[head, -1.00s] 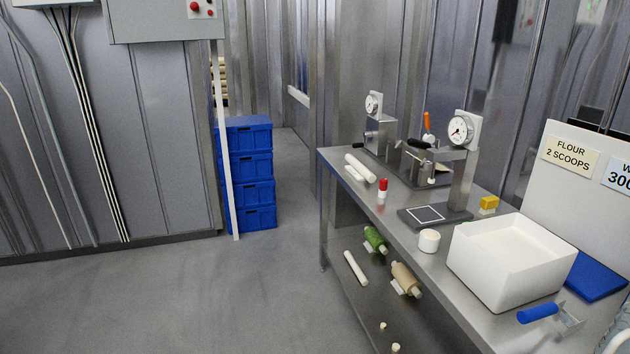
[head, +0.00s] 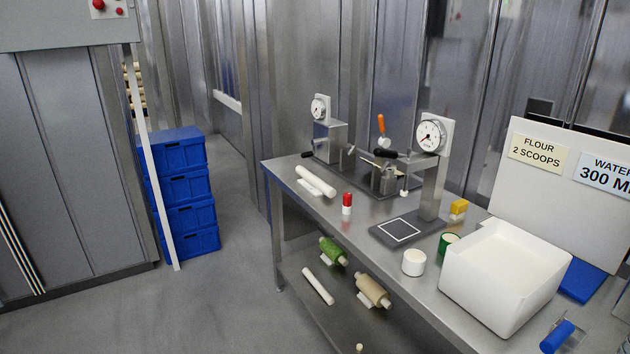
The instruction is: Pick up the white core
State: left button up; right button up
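I cannot tell for certain which of the two white cylinders is the core. Neither of my grippers is in view.
The steel table (head: 352,212) also bears a red-and-white bottle (head: 347,203), gauge stands (head: 432,170), a white cup (head: 414,262), a green cup (head: 448,243) and a large white bin (head: 505,275). Blue crates (head: 184,187) stand stacked at left. The floor (head: 215,300) before the table is clear.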

aim_at(331, 193)
jog(key=i+j+z, duration=0.45)
jog(key=i+j, duration=0.95)
jog(key=j, duration=0.1)
